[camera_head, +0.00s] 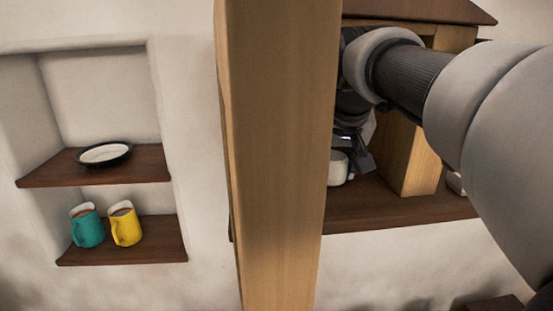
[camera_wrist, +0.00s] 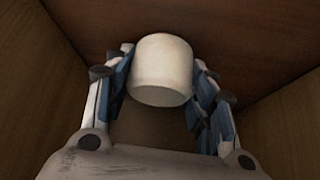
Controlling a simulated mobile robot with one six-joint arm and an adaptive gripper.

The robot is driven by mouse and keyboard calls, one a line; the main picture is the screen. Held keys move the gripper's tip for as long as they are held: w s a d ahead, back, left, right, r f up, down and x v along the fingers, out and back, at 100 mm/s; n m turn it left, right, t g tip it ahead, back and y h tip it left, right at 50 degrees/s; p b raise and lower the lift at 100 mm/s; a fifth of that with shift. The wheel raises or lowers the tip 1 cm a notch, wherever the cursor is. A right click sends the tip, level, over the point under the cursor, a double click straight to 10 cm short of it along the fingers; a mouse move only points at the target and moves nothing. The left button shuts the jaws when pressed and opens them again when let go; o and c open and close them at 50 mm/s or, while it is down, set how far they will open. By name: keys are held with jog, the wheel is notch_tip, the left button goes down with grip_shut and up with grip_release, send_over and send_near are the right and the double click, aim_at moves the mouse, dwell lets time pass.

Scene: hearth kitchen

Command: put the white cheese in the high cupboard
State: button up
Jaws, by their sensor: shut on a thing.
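The white cheese (camera_wrist: 162,70) is a pale, rounded cylinder between the two fingers of my gripper (camera_wrist: 160,82) in the wrist view. The fingers are shut on its sides. In the head view it shows partly (camera_head: 338,168), low inside the high cupboard (camera_head: 395,210), close to its dark wooden floor. I cannot tell whether it touches that floor. My gripper (camera_head: 350,148) is inside the cupboard, partly hidden by a tall wooden panel (camera_head: 277,150).
A wooden upright (camera_head: 408,155) stands right of my gripper, with a pale object (camera_head: 454,182) beyond it, partly hidden by my arm. At left, a wall niche holds a black-rimmed plate (camera_head: 104,154), a teal mug (camera_head: 87,228) and a yellow mug (camera_head: 125,226).

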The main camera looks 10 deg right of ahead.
jog(key=shift+f, duration=0.2)
jog(key=o, duration=1.2)
jog(key=shift+w, duration=0.1)
jog(key=shift+c, duration=0.2)
jog(key=shift+r, duration=0.1)
jog(key=shift+r, duration=0.25)
jog(key=p+v, duration=0.1)
jog(key=v, duration=1)
jog(key=s+a+f+n+g, duration=0.1)
jog(key=s+f, duration=1)
jog(key=f, duration=0.2)
jog(key=s+f+n+y, duration=0.1)
jog(key=s+f, duration=1)
jog(key=f, duration=0.2)
jog(key=shift+a+f+g, duration=0.3)
jog(key=shift+a+g, duration=0.1)
